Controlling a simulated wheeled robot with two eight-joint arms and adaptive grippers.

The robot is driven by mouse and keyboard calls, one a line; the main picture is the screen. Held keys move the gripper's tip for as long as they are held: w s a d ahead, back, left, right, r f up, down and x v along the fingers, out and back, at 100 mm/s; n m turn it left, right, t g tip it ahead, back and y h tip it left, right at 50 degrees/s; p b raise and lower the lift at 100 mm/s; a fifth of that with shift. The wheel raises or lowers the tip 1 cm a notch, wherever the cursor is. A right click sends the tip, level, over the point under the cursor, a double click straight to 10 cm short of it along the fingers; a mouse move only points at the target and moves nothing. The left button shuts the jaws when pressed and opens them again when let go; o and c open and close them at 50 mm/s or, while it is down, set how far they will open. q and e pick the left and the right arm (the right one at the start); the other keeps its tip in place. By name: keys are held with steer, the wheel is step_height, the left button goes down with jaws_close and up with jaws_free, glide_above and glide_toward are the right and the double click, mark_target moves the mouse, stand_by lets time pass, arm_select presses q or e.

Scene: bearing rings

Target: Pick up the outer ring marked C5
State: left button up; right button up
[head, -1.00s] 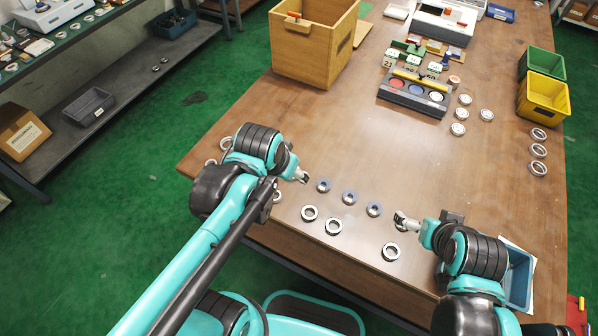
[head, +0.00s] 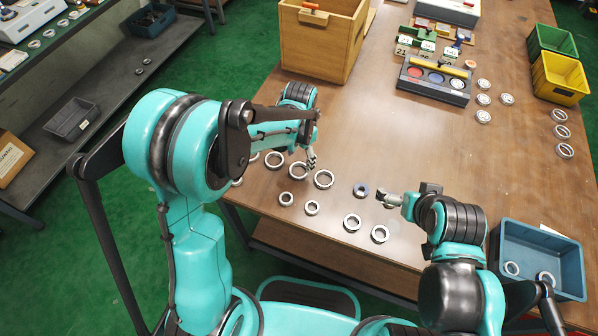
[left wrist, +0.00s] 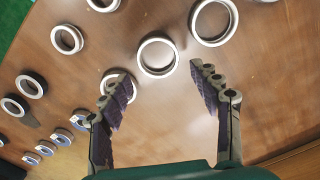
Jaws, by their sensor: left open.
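Several metal rings lie on the brown table; no C5 marking is legible on any. My left gripper (head: 311,160) is just above the table, beside a ring (head: 298,170) and a larger-looking ring (head: 323,179). In the left wrist view my left gripper (left wrist: 153,76) is open and empty. One ring (left wrist: 157,55) lies flat beyond the gap between its fingers. Another ring (left wrist: 213,20) lies up and right, and a third (left wrist: 118,85) is partly hidden by the left finger.
A blue bin (head: 540,249) holding two rings stands at the right. A wooden box (head: 318,45) stands at the back, with a dark tray (head: 433,84) of coloured discs right of it. More rings (head: 352,222) lie near the front edge. Mid-table is open.

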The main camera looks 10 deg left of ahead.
mark_target(300, 169)
arm_select(q)
step_height(300, 169, down, 4)
steer(key=shift+s+b, duration=0.1)
steer(key=shift+b, duration=0.9)
steer(key=shift+f, duration=0.4)
steer(key=shift+r, duration=0.1)
steer(key=shift+c, duration=0.9)
steer(key=c, duration=0.8)
